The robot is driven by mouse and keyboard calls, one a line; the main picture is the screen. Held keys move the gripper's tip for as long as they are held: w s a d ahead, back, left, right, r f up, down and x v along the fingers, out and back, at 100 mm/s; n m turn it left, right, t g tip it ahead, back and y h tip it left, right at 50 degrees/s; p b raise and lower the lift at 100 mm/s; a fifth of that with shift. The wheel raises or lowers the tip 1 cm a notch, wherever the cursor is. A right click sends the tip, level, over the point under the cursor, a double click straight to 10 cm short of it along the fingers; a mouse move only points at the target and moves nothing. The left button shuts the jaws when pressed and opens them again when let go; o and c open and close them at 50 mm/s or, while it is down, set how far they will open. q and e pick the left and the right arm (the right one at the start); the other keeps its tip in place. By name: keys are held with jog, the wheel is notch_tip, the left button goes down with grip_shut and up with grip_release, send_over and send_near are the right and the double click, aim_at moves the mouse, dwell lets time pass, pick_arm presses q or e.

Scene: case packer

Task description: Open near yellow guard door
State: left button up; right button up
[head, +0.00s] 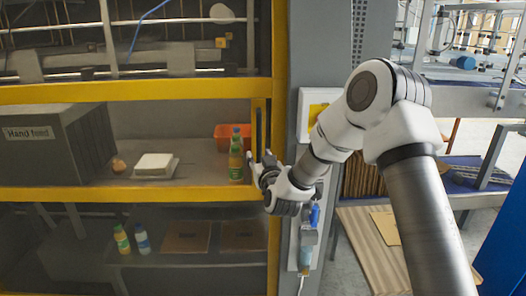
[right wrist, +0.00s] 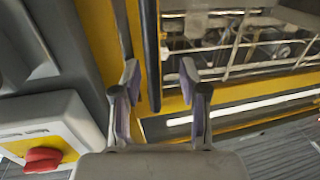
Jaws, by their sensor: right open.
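The near guard door has a yellow frame (head: 140,194) and clear panels; it looks shut against the grey machine post. A dark upright handle (head: 259,128) sits on its right yellow edge. My right gripper (head: 259,160) is at the handle's lower end, with its arm coming in from the right. In the right wrist view, the open fingers (right wrist: 159,75) stand on either side of the dark handle bar (right wrist: 151,50). The bar's end reaches between the fingertips; I cannot tell whether they touch it. My left gripper is not in view.
A grey control box with a yellow panel and red button (right wrist: 42,158) is close beside the right gripper. Behind the door are a green bottle (head: 236,158), an orange bin (head: 224,136) and a "Hand feed" box (head: 60,145).

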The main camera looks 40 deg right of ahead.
aim_at(259, 151)
jog(key=w+d, duration=0.1)
jog(key=w, duration=0.1)
jog(key=w+d+p, duration=0.1)
jog(key=w+d, duration=0.1)
jog(key=shift+w+a, duration=0.2)
jog(key=shift+a, duration=0.1)
jog(key=shift+s+d, duration=0.15)
jog(key=shift+s, duration=0.05)
grip_shut()
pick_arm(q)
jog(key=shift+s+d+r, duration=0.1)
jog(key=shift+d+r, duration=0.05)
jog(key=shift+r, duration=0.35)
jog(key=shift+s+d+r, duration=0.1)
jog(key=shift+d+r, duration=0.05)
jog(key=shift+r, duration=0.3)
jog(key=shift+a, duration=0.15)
pick_arm(e)
jog(key=shift+w, duration=0.1)
